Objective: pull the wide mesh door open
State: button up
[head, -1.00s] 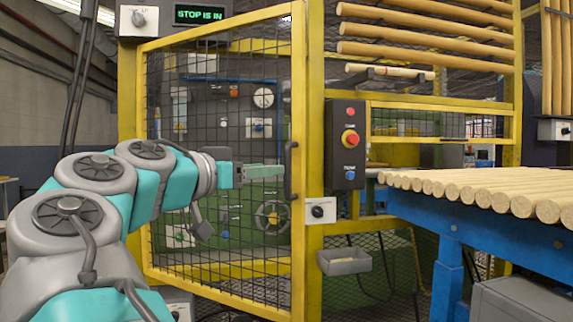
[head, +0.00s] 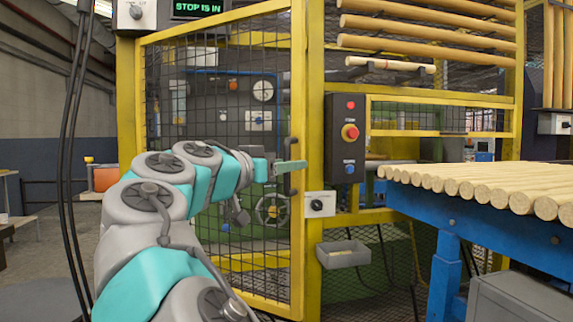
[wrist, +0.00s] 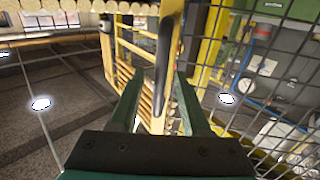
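The wide mesh door (head: 298,240) has a yellow frame and black wire mesh. Its top and bottom edges slant against the machine front, so it appears to stand ajar, free edge towards me. Its dark upright handle (head: 293,182) is on the right-hand frame bar, and it also shows in the wrist view (wrist: 166,48). My gripper (head: 290,166) is at the handle. In the wrist view my gripper's green fingers (wrist: 158,88) are apart, with the handle's lower end showing between them. I cannot tell whether either finger touches it.
Right of the door is a control box (head: 348,150) with a red stop button. A switch (head: 317,206) and grey bin (head: 343,253) sit below. A blue table (head: 500,218) with wooden rods stands at right. Open floor shows at left.

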grip_shut()
dwell(1.3)
